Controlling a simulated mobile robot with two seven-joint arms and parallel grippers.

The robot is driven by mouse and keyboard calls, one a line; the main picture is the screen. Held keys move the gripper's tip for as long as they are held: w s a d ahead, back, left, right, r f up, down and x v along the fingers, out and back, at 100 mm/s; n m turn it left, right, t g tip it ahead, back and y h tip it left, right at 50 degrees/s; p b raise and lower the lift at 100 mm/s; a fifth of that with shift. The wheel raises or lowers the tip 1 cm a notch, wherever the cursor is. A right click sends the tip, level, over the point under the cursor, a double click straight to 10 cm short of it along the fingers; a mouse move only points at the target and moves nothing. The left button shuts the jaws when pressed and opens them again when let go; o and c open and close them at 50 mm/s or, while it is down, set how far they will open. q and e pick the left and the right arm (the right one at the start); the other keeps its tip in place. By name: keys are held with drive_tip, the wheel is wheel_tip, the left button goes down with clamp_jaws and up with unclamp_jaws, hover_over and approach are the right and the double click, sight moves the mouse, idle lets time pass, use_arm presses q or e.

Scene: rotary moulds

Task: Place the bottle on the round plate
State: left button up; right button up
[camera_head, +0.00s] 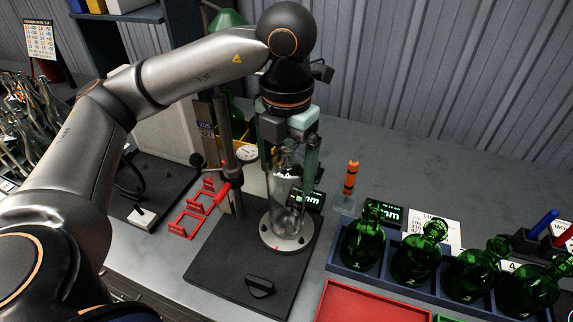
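A clear glass bottle (285,207) stands upright over the round plate (287,243), a pale grey disc on a black base. The bottle's lower end appears at or just above the plate; I cannot tell if it touches. My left gripper (291,165) comes down from above, with its fingers on either side of the bottle's upper part, shut on it. The bottle's top is partly hidden by the gripper. My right gripper is not in view.
Several green bottles (415,258) stand in a blue rack (376,280) on the right. A red tray (365,305) lies in front. A dark post (229,150) and red brackets (187,222) are left of the plate. An orange-topped stand (350,180) is behind right.

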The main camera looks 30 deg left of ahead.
use_arm(q)
drive_tip(key=shift+o, duration=0.5)
drive_tip(key=shift+r, duration=0.1)
drive_tip(key=shift+r, duration=0.25)
wheel_tip(320, 180, up, 12)
drive_tip(key=p, duration=0.2)
drive_tip(key=shift+f+p, duration=0.15)
drive_tip(key=shift+p, duration=0.25)
drive_tip(key=shift+d+f, duration=0.1)
